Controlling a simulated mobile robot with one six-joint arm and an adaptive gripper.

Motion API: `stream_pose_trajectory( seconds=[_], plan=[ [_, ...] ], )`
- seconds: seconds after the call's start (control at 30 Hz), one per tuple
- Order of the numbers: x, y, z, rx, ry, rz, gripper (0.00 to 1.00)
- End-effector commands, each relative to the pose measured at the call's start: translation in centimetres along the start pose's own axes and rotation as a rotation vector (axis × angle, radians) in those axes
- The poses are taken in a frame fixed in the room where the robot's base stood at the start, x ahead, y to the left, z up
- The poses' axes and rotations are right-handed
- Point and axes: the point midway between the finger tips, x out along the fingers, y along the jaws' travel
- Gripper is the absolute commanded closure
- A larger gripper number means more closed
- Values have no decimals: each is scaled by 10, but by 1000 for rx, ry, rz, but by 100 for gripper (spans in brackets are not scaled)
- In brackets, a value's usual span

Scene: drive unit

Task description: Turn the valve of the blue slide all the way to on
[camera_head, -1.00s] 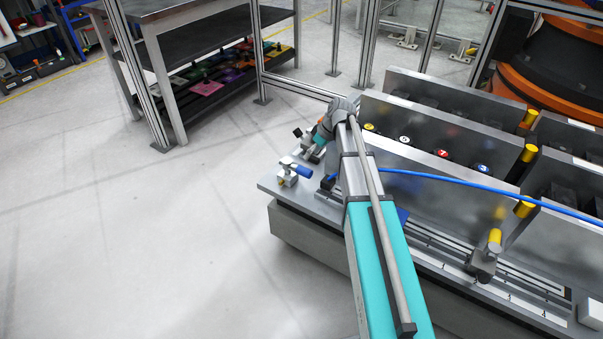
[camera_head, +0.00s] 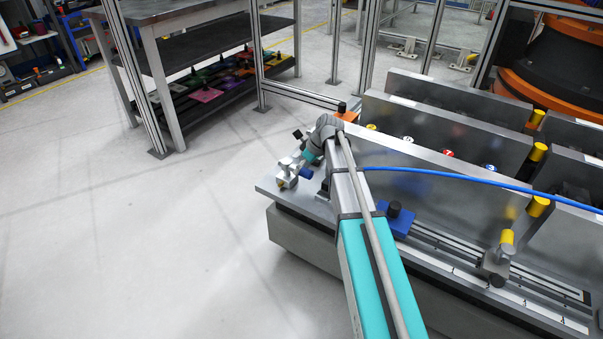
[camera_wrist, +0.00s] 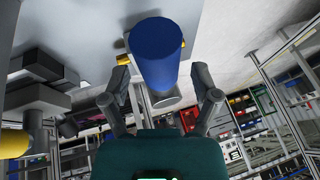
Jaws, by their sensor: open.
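The valve (camera_head: 286,170) is a small metal body at the left end of the machine bed, with a blue handle (camera_head: 305,173). In the wrist view the blue handle (camera_wrist: 155,50) is a thick cylinder between the two spread fingers of my gripper (camera_wrist: 162,80). The gripper is open, with gaps on both sides of the handle. In the head view my gripper (camera_head: 299,163) is at the valve, partly hidden by my arm and the valve. The blue slide (camera_head: 396,222), with a black knob, sits on the rail to the right of my arm.
A blue hose (camera_head: 440,175) runs right from my arm. Tall metal plates (camera_head: 420,165) stand behind the rail. A grey clamp with a yellow handle (camera_head: 506,238) is on the bed at right. The floor (camera_head: 150,250) at left is clear.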

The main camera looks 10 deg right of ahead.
Motion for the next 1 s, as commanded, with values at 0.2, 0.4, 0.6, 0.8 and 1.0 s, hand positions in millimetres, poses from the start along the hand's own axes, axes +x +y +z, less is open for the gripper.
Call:
stream_pose_trajectory(
  seconds=[0.2,0.4,0.6,0.8,1.0],
  plan=[
    [4,0,0,0,0,0,21],
    [4,0,0,0,0,0,21],
    [4,0,0,0,0,0,49],
    [4,0,0,0,0,0,86],
    [4,0,0,0,0,0,100]
  ],
)
